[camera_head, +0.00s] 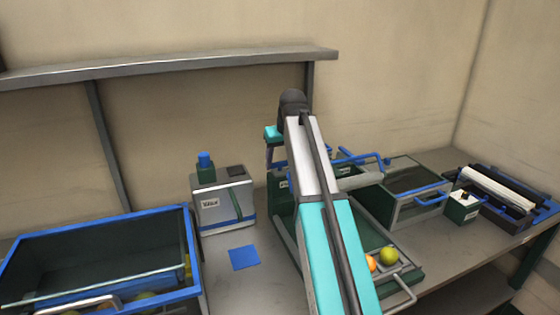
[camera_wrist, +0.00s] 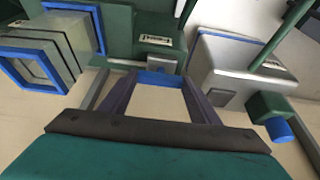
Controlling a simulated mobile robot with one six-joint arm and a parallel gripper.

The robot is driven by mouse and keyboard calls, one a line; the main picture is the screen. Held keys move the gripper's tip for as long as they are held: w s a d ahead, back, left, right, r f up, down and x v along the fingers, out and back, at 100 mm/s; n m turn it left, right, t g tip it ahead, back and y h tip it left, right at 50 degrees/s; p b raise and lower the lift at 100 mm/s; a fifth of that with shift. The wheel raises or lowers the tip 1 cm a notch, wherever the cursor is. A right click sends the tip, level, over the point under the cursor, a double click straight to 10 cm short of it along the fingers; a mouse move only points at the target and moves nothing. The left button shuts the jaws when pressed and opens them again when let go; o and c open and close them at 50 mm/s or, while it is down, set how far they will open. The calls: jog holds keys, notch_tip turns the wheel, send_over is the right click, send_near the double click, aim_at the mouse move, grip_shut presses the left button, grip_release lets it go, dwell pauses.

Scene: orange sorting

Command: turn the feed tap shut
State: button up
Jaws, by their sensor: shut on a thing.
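The feed tap's blue handle (camera_wrist: 157,78) shows in the wrist view between my fingertips, just below a grey stub on a green, labelled housing (camera_wrist: 118,30). My gripper (camera_wrist: 160,84) is shut on this blue handle, one dark finger on each side. In the head view my gripper (camera_head: 270,160) is small and partly seen to the left of my arm, pointing down at the green unit (camera_head: 284,190). My arm hides most of that unit, and the tap cannot be made out there.
A grey box with a blue-capped green knob (camera_head: 222,203) stands left of my arm. A blue-rimmed crate (camera_head: 95,228) is at front left. An orange fruit (camera_head: 371,263) and a yellow-green one (camera_head: 388,256) lie in a green tray. A shelf (camera_head: 170,62) runs above.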

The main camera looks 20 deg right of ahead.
jog(key=shift+a+m, duration=0.1)
jog(key=shift+m, duration=0.4)
jog(key=m+h+p, duration=0.1)
jog(key=m+p, duration=0.1)
jog(key=m, duration=0.1)
jog(key=shift+w+a+r+h, duration=0.1)
jog(key=shift+r+h, duration=0.05)
jog(key=shift+h, duration=0.25)
jog(key=m, duration=0.2)
jog(key=m+g+h+p, duration=0.1)
jog(key=m, duration=0.2)
jog(key=shift+w+a+g+h, duration=0.1)
jog(key=shift+w+g+h, duration=0.05)
jog(key=shift+g+h, duration=0.15)
jog(key=m, duration=0.2)
jog(key=m+g+h, duration=0.1)
jog(key=m, duration=0.2)
jog(key=shift+w+a+m+g, duration=0.1)
jog(key=shift+w+m+g, duration=0.1)
jog(key=shift+m+g, duration=0.8)
jog(key=shift+m, duration=1)
jog(key=o, duration=1)
jog(key=shift+o, duration=0.2)
